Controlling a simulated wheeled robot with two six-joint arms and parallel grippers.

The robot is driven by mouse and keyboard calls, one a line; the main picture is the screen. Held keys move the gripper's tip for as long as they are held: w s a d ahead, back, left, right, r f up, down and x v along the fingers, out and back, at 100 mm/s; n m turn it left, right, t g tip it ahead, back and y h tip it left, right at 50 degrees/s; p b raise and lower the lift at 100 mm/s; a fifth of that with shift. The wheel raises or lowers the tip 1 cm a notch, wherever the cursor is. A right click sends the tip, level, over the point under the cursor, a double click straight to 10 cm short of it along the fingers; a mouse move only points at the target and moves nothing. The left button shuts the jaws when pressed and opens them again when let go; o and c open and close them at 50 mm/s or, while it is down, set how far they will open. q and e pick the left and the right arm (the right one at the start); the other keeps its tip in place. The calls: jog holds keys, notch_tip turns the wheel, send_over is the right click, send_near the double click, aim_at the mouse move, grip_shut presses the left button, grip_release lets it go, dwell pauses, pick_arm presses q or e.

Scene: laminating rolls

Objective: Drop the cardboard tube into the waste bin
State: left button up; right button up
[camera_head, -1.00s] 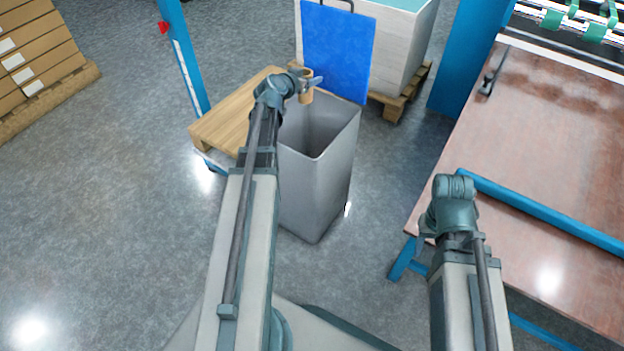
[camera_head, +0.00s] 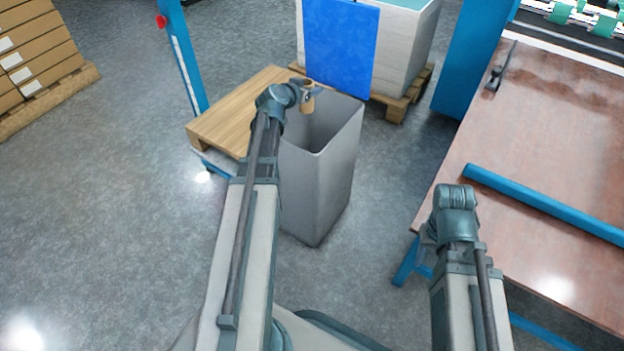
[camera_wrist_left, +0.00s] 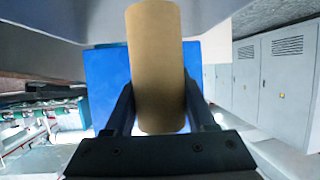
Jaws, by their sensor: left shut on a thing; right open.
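The cardboard tube (camera_head: 308,103) is a short tan cylinder at the mouth of the waste bin in the head view. My left gripper (camera_head: 303,92) is shut on it. In the left wrist view the tube (camera_wrist_left: 156,65) stands between the two fingers (camera_wrist_left: 158,105). The waste bin (camera_head: 322,185) is a tall grey open box. The tube is over the back left part of its opening, and its lower end looks near rim level. My right gripper (camera_head: 428,238) is open and far from the bin, by the table's left edge; its fingers are mostly hidden.
A wooden board (camera_head: 240,112) on a blue frame stands left of the bin. A blue panel (camera_head: 342,45) and a white stack on a pallet (camera_head: 398,108) stand behind it. A brown table (camera_head: 560,150) with a blue bar (camera_head: 545,203) is on the right.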

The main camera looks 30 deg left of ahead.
pick_arm(q)
jog(key=o, duration=1.4)
jog(key=p+v, duration=0.5)
jog(key=v, duration=0.9)
jog(key=shift+w, duration=0.1)
jog(key=d+f+g+h, duration=0.1)
jog(key=d, duration=0.3)
jog(key=d+f+m+g+h, duration=0.1)
jog(key=d, duration=0.3)
jog(key=w+d+f+m+g+h, duration=0.1)
jog(key=d+f, duration=0.1)
jog(key=d, duration=0.2)
jog(key=shift+d, duration=0.15)
jog(key=s+d+f+m+g+h, duration=0.1)
jog(key=s+d+f+m+g, duration=0.2)
jog(key=d, duration=0.8)
jog(key=s+d+f+g+y, duration=0.3)
jog(key=s+d+g, duration=0.1)
jog(key=s+d, duration=0.35)
jog(key=s+d+f+g+y, duration=0.2)
jog(key=s+d+f+g, duration=0.15)
jog(key=s+d, duration=0.35)
jog(key=shift+n, duration=0.4)
jog(key=r+p, duration=2.1)
jog(key=p, duration=0.1)
jog(key=a+r+p, duration=0.1)
jog(key=r+p, duration=1)
jog(key=shift+s+r, duration=0.25)
jog(key=shift+r, duration=0.15)
